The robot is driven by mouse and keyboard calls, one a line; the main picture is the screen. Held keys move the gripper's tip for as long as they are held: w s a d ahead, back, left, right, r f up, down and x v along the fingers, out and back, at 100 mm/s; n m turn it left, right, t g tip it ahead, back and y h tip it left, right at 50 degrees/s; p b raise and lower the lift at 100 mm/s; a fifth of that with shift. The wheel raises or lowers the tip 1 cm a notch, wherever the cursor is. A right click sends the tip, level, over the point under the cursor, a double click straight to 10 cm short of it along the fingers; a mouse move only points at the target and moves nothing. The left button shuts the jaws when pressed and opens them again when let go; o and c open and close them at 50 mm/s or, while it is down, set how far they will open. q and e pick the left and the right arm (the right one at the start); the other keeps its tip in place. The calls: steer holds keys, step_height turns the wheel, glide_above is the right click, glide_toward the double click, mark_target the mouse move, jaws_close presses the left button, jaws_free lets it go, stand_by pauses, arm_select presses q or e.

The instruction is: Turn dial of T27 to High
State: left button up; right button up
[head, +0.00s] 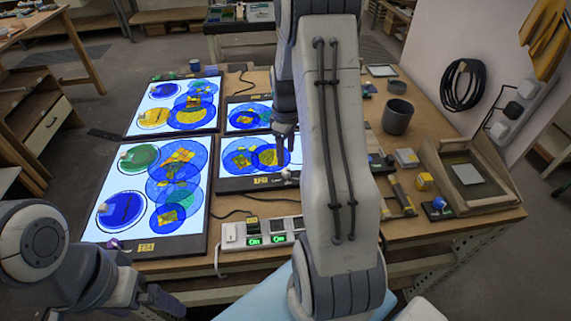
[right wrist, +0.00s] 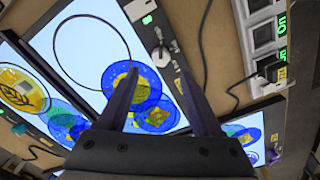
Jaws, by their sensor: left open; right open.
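The light panel T27 (head: 225,182) lies on the table with lit screen, blue discs and a yellow label. Its silver dial (head: 287,174) sits on the front edge, right of the label, partly close to my right arm. In the right wrist view the dial (right wrist: 160,47) shows beyond and between the fingertips, apart from them; its setting marks are unreadable. My right gripper (head: 285,132) is open and empty above the panel, and its fingers (right wrist: 158,76) show clearly in the wrist view. My left gripper (head: 166,302) is low at the front left, open and seen only partly.
The larger panel T24 (head: 98,244) lies to the left, with other lit panels behind. A power strip (head: 230,237) with green displays and cables lies in front. A dark cup (head: 397,118) and a wooden tray (head: 505,195) stand at the right.

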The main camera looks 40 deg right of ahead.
step_height(320, 180, up, 4)
steer(key=shift+f, duration=0.1)
stand_by(0.5)
